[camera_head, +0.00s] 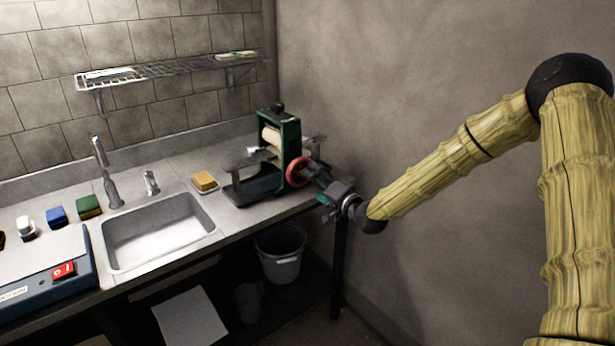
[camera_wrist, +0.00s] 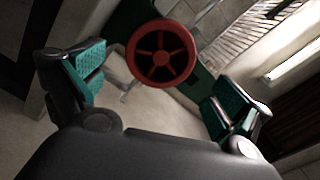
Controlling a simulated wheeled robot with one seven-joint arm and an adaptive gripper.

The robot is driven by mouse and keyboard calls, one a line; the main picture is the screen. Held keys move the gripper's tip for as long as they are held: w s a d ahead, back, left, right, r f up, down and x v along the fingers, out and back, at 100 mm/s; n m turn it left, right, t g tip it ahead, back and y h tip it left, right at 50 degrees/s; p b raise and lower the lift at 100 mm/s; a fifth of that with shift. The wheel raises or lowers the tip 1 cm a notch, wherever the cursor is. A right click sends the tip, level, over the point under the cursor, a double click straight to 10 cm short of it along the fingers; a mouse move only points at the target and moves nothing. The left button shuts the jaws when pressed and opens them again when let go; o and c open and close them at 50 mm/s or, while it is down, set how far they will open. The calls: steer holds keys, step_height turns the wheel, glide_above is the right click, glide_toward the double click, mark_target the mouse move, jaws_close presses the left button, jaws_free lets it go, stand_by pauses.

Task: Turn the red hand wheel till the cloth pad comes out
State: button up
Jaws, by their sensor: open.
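The red hand wheel (camera_head: 298,172) is on the right side of a green wringer-like machine (camera_head: 290,135) at the back right of the counter. In the wrist view the spoked red wheel (camera_wrist: 162,54) faces me, ahead of and between my two teal-padded fingers. My gripper (camera_head: 320,185) is at the wheel's right side; in the wrist view my gripper (camera_wrist: 155,90) is open with its fingers wide apart. I cannot tell whether a finger touches the rim. A pale roller (camera_head: 271,137) shows inside the machine. I cannot make out a cloth pad.
A sink (camera_head: 160,232) with a tap is left of the machine. A yellow sponge (camera_head: 204,181) lies between them. A wire shelf (camera_head: 170,68) hangs above. A bucket (camera_head: 281,252) stands below the counter. A wall (camera_head: 400,90) closes the right side.

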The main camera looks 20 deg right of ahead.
steer(key=shift+v, duration=2.65)
steer(key=shift+d, duration=0.1)
